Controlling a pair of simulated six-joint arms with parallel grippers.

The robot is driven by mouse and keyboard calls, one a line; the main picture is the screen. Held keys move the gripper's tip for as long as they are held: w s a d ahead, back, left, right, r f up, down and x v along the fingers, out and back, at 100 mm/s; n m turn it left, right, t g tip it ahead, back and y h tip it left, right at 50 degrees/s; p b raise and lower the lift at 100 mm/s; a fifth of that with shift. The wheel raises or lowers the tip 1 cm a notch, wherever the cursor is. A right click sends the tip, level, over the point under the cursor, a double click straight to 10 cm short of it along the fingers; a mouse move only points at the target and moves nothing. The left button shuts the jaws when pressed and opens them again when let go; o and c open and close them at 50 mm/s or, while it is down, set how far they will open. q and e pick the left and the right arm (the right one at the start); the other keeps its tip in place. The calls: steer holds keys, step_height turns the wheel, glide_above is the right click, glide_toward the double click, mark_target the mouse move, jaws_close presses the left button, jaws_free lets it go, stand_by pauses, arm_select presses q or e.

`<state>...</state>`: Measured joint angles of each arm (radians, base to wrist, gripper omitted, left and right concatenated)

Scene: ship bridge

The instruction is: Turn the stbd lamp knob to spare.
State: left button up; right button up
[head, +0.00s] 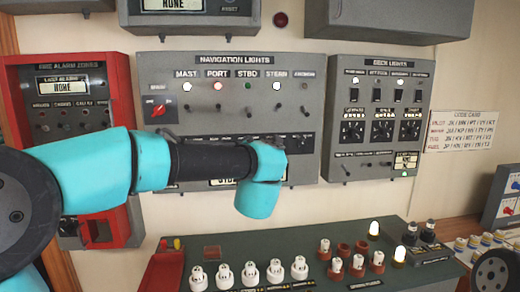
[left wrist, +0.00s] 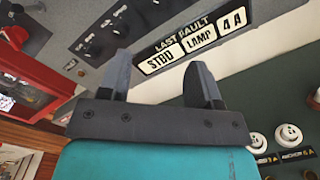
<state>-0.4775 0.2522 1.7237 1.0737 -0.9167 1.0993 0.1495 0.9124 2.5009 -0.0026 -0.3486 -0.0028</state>
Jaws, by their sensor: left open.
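The navigation lights panel (head: 222,71) is on the wall in the head view. Its stbd lamp (head: 248,87) looks dark green and unlit, while mast, port and stern glow. A dark strip of small controls (head: 298,141) runs low on the panel, partly hidden by my left arm; I cannot tell which one is the stbd lamp knob. In the left wrist view, small dark knobs (left wrist: 95,31) show beyond the fingers, and a display (left wrist: 200,38) reads "last fault stbd lamp 4A". My left gripper (left wrist: 160,82) is open and empty in front of the panel's lower part.
A red fire alarm box (head: 20,75) stands left of the panel, and the deck lights panel (head: 378,65) right of it. Below, a dark green console (head: 215,240) holds several white fittings (head: 248,274) and lit bulbs (head: 374,229). Plain wall (head: 340,205) shows between panels and console.

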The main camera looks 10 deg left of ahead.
arm_select(q)
steer(key=shift+w, duration=0.1)
steer(key=x, duration=1.7)
steer(key=shift+w+a+f, duration=0.1)
steer(key=shift+c, duration=0.5)
steer(key=c, duration=0.8)
steer(key=shift+c, duration=0.2)
